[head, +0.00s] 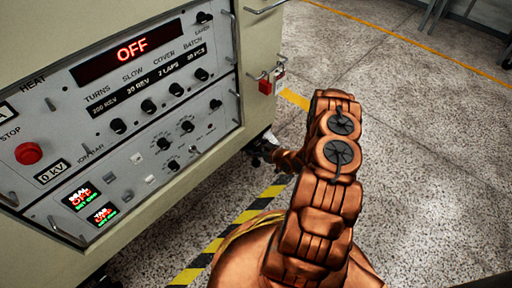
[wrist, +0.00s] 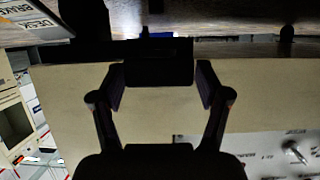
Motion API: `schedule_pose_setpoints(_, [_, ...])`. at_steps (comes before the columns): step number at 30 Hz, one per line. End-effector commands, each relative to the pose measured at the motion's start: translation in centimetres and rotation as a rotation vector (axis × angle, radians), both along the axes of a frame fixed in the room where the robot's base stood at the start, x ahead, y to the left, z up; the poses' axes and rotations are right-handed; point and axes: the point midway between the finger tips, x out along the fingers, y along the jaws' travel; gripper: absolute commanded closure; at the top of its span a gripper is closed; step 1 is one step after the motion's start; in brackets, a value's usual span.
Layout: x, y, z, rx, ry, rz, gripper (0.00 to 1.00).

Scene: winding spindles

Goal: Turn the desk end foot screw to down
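My gripper (wrist: 160,82) is at the lower corner of the beige cabinet in the head view, low over the floor and mostly hidden by my arm. In the wrist view its two dark fingers stand apart, one at each side of a dark block (wrist: 158,72) under the cabinet's edge. The block looks like part of a foot, but it is too dark to tell whether it is the foot screw or whether the fingers touch it. No screw position or marking can be read.
The beige cabinet (head: 232,160) carries a control panel (head: 120,165) with knobs, a red stop button (head: 28,153) and displays. Yellow-black tape (head: 235,222) marks the floor. Open floor lies to the right.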

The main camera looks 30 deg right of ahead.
Motion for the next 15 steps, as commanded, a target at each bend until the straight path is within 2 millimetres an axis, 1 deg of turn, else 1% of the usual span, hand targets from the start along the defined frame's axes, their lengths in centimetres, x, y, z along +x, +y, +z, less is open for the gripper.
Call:
schedule_pose_setpoints(1, [-0.01, -0.01, -0.01, 0.000, 0.000, 0.000, 0.16])
schedule_pose_setpoints(3, [-0.03, -0.02, -0.02, 0.001, 0.001, 0.000, 0.10])
schedule_pose_setpoints(11, [-0.05, -0.03, -0.04, 0.000, 0.001, -0.001, 0.10])
schedule_pose_setpoints(15, [-0.58, -0.25, 0.17, 0.000, 0.002, -0.004, 0.10])
